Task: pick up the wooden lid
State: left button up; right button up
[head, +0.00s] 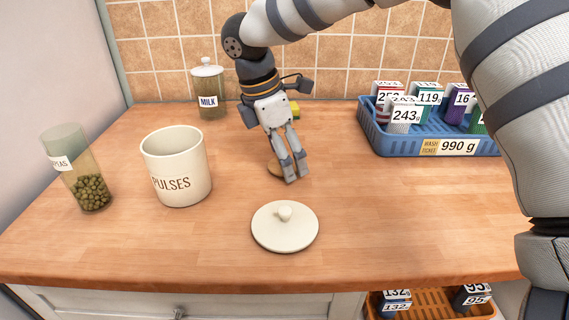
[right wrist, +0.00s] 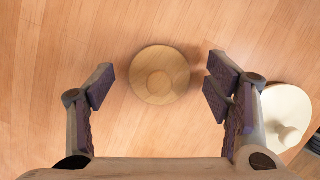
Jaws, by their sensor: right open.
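In the head view the lid (head: 274,168) is mostly hidden behind my right gripper (head: 288,172). In the right wrist view my right gripper (right wrist: 160,85) is open, with the lid between and just beyond its fingers. The fingers do not touch the lid in that view. My left gripper is not in view.
A cream lid (head: 285,228) lies in front of my right gripper. A PULSES canister (head: 177,168) and a glass jar of peas (head: 85,180) stand left. A MILK jar (head: 208,92) stands behind. A blue crate (head: 385,143) of boxes sits right.

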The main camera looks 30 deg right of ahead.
jog(key=c, duration=1.1)
jog(key=shift+r, duration=0.1)
jog(key=shift+c, duration=0.2)
